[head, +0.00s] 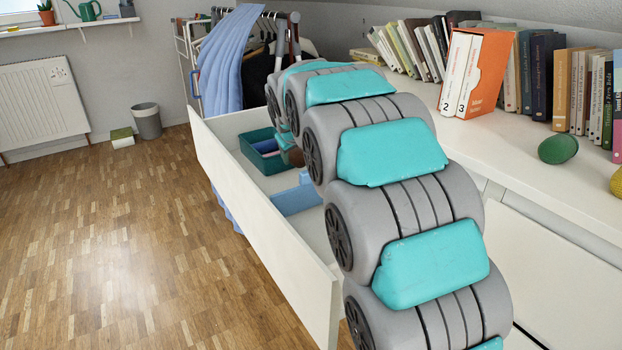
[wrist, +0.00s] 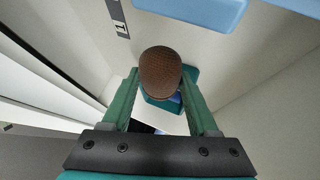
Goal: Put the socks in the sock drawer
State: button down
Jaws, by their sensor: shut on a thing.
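A brown, ribbed, rounded bundle that looks like rolled socks (wrist: 160,72) is between the fingers of my gripper (wrist: 159,82), which is shut on it. In the head view the brown bundle (head: 296,157) shows only partly, beside my arm. The drawer (head: 262,232) is pulled open, and my gripper is over its inside. A teal box (head: 254,156) stands in the far part of the drawer; it shows partly behind the bundle in the wrist view (wrist: 190,76). A light blue box (head: 297,200) lies nearer in the drawer. A dark green rounded bundle (head: 558,149) rests on the white top.
A yellow round thing (head: 617,181) sits at the right edge of the white top. Books (head: 545,75) and an orange book holder (head: 486,72) line its back. Blue cloth (head: 228,60) hangs on a rack behind the drawer.

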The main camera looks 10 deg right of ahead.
aim_at(295, 161)
notch_tip(295, 161, down, 7)
jog(key=shift+f, duration=0.15)
dwell(0.4)
jog(key=shift+f, duration=0.15)
jog(key=shift+c, duration=2.2)
grip_release()
jog(key=shift+s+a+r, duration=0.15)
jog(key=shift+s+r, duration=0.2)
jog(key=shift+r, duration=0.3)
jog(key=v, duration=1)
jog(key=shift+s+r, duration=0.25)
jog(key=shift+s, duration=0.05)
